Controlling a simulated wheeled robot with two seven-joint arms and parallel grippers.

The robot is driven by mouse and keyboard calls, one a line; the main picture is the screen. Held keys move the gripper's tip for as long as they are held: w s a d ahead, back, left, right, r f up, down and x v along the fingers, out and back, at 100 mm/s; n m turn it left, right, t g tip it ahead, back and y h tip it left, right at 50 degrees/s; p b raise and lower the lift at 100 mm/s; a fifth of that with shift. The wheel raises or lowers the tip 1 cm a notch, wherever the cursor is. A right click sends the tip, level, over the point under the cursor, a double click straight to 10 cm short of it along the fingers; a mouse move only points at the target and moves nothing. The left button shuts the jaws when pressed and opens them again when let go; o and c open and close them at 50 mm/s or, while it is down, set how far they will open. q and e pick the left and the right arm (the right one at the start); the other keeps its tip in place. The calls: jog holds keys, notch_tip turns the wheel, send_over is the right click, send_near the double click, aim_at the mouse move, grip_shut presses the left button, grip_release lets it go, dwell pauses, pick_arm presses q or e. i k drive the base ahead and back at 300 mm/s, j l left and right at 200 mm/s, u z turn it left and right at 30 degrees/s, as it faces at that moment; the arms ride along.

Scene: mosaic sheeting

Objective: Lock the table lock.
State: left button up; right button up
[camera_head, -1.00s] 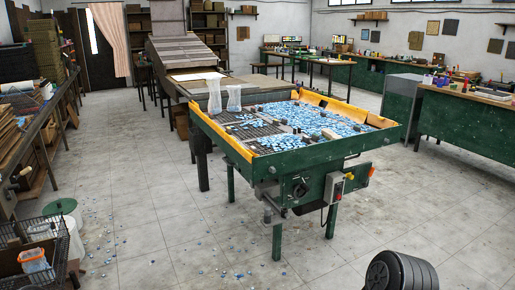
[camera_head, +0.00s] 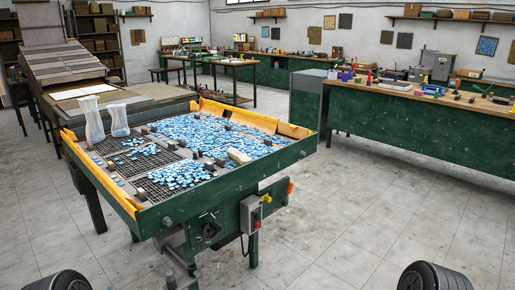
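The green sorting table (camera_head: 150,222) with yellow side boards stands left of the middle. Its grid top bears many blue mosaic tiles (camera_head: 215,130). On its front side are a dark round fitting (camera_head: 210,230) and a grey switch box (camera_head: 251,214) with a red button. A metal part hangs under the front near a leg (camera_head: 180,262). I cannot tell which of these is the table lock, or whether it is locked. Neither gripper is in view; only dark rounded parts, probably of my arms, show at the bottom left and bottom right.
Two clear bags or vases (camera_head: 93,118) stand on the table's left end. A long green workbench (camera_head: 420,120) with tools runs along the right, beside a grey cabinet (camera_head: 307,98). The tiled floor (camera_head: 370,200) to the right of the table is open.

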aim_at(266, 197)
jog(key=i+l+z, duration=0.1)
jog(key=i+l, duration=0.45)
jog(key=i+l+z, duration=0.1)
jog(key=i+l, duration=0.4)
jog(key=i+l+z, duration=0.1)
jog(key=i+l, duration=0.35)
jog(key=i, duration=0.25)
jog(key=i+l+z, duration=0.1)
jog(key=i+l, duration=0.3)
jog(key=i, duration=0.2)
